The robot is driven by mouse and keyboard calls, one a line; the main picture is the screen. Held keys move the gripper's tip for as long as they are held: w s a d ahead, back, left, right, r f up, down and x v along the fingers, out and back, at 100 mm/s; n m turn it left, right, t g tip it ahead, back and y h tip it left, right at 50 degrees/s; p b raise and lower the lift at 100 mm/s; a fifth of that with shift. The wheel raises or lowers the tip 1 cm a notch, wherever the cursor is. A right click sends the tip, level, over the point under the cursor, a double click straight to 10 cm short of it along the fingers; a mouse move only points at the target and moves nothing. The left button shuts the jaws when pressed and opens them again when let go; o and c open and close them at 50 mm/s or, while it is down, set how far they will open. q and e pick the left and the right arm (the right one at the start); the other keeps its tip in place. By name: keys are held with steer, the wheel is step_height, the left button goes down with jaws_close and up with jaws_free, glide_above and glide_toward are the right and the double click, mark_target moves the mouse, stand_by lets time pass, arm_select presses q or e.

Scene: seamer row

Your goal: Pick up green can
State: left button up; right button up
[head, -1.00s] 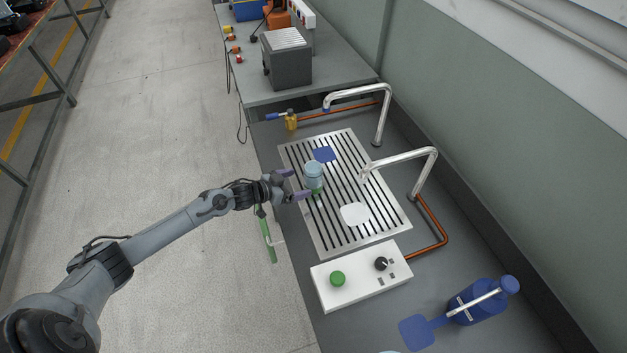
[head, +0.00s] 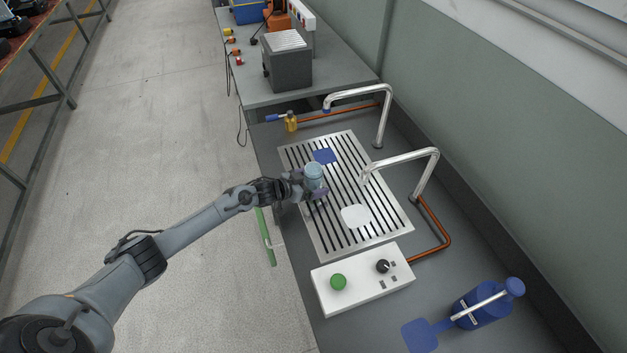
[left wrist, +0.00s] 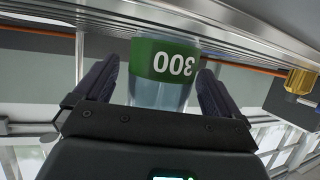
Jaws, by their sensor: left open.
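The can (head: 313,172) stands on the slatted metal grate (head: 340,236) in the head view, its pale blue upper part showing. In the left wrist view it has a green band (left wrist: 165,60) with white digits, seen upside down. My left gripper (head: 314,188) is at the can from the left, with its fingers around the lower part. In the left wrist view the open fingers (left wrist: 160,88) stand on both sides of the can, with a gap visible beside them. The can's lower part is hidden in the head view. My right gripper is not in view.
Two bent metal pipes (head: 384,117) (head: 428,175) rise on the grate's right. A white control box (head: 360,283) with a green button sits in front. A blue bottle (head: 482,310) stands at front right. A brass valve (head: 291,122) lies behind. Open floor is at left.

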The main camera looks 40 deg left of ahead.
mark_target(313, 168)
arm_select(q)
steer(key=shift+r, duration=0.1)
steer(key=c, duration=1.3)
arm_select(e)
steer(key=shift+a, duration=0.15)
arm_select(q)
steer(key=shift+r, duration=0.1)
steer(key=shift+c, duration=0.2)
step_height(313, 168, up, 10)
steer(key=shift+f+p, duration=0.1)
steer(key=shift+p, duration=0.85)
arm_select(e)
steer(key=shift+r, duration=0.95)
